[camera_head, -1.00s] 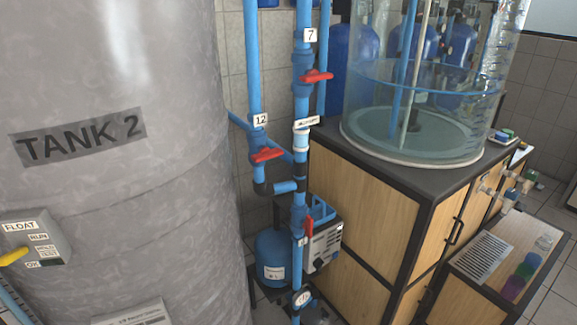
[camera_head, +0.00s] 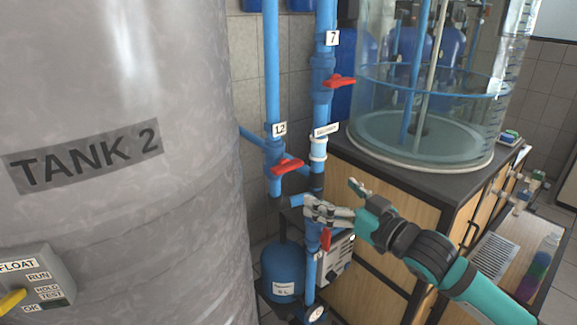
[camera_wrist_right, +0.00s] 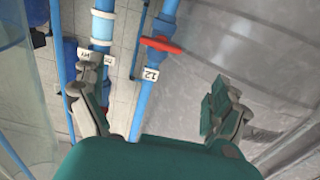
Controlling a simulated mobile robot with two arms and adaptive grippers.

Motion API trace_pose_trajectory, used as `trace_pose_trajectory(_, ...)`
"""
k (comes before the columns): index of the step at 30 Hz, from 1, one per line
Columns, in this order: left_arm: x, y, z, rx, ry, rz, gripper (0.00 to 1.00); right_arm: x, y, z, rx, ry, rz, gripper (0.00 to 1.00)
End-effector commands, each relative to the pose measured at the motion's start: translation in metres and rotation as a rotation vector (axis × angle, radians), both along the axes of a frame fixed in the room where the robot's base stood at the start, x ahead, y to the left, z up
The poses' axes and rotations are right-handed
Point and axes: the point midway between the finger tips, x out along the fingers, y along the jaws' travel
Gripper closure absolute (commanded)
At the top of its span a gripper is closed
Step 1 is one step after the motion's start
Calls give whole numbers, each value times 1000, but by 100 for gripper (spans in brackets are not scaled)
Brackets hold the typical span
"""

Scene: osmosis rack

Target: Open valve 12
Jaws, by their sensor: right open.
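Valve 12 has a red lever handle (camera_head: 288,166) on a blue vertical pipe, just under a white label 12 (camera_head: 279,129). The lever lies across its pipe, nearly level. My right gripper (camera_head: 331,194) is open and empty, below and to the right of this lever, apart from it in the picture. In the right wrist view the red lever (camera_wrist_right: 162,45) and the upside-down label 12 (camera_wrist_right: 151,74) appear between the spread fingers (camera_wrist_right: 154,72), with the lever farther off. My left gripper is not in view.
Valve 7's red lever (camera_head: 340,81) is on the pipe to the right. Another red lever (camera_head: 326,240) sits lower, close behind my right fingers. The grey Tank 2 (camera_head: 120,90) fills the left side. A wooden cabinet (camera_head: 395,195) carries a clear water tank (camera_head: 425,140).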

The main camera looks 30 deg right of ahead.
Motion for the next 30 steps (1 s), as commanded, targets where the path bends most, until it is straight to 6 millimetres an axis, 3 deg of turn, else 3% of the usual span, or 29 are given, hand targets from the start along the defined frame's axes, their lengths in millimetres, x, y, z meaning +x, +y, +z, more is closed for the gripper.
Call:
trace_pose_trajectory(10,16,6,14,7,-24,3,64,55,3,4,-1,-3,-2,0)
trace_pose_trajectory(21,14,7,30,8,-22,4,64,116,8,4,1,-3,-2,0)
trace_pose_trajectory(30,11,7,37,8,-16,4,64,147,11,1,-2,0,-2,0)
